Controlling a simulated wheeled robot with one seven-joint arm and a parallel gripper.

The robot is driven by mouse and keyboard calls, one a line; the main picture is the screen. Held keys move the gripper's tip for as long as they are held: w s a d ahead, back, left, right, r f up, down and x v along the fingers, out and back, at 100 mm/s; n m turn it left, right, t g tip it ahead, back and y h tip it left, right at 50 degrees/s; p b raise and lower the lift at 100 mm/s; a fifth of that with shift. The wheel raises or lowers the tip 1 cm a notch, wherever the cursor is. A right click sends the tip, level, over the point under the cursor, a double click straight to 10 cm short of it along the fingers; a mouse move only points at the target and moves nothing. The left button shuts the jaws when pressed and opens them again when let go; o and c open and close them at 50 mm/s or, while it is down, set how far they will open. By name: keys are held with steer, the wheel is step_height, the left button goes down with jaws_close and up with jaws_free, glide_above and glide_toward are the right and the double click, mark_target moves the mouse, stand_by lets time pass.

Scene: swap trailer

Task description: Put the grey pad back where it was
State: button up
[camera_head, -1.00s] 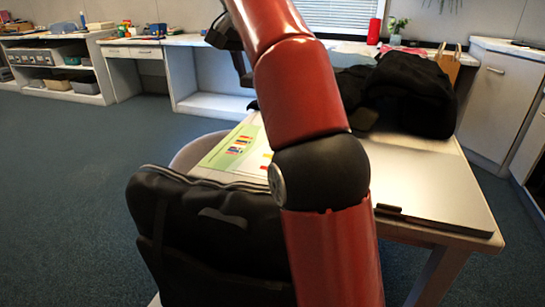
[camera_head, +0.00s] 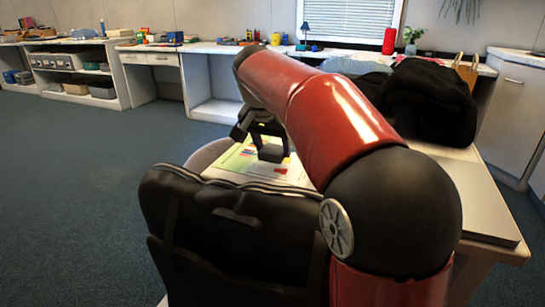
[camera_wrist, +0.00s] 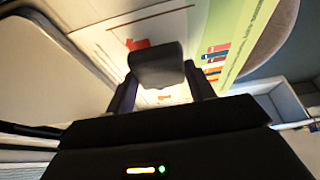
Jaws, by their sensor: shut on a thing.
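The grey pad (camera_wrist: 157,66) is a small dark grey block with rounded edges, held between the two fingers of my gripper (camera_wrist: 160,82) in the wrist view. In the head view my gripper (camera_head: 264,138) points down over the left part of the table, above a green and white printed sheet (camera_head: 232,161). The sheet also shows behind the pad in the wrist view (camera_wrist: 235,28). The pad looks dark against the gripper in the head view, and its outline is hard to separate there. I cannot tell whether it touches the sheet.
A black chair back or bag (camera_head: 235,235) stands at the table's near side, close below my arm. A flat silver panel (camera_head: 488,205) lies on the table at right. A black bag (camera_head: 430,100) sits at the table's back. Floor at left is clear.

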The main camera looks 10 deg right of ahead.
steer(key=shift+f, duration=1.25)
steer(key=shift+f, duration=0.1)
steer(key=shift+f+b, duration=0.15)
steer(key=shift+b, duration=0.15)
steer(key=o, duration=0.9)
steer(key=shift+o, duration=0.2)
steer(key=p+v, duration=0.2)
steer(key=v, duration=1)
steer(key=shift+r, duration=0.3)
steer(key=shift+w, duration=0.1)
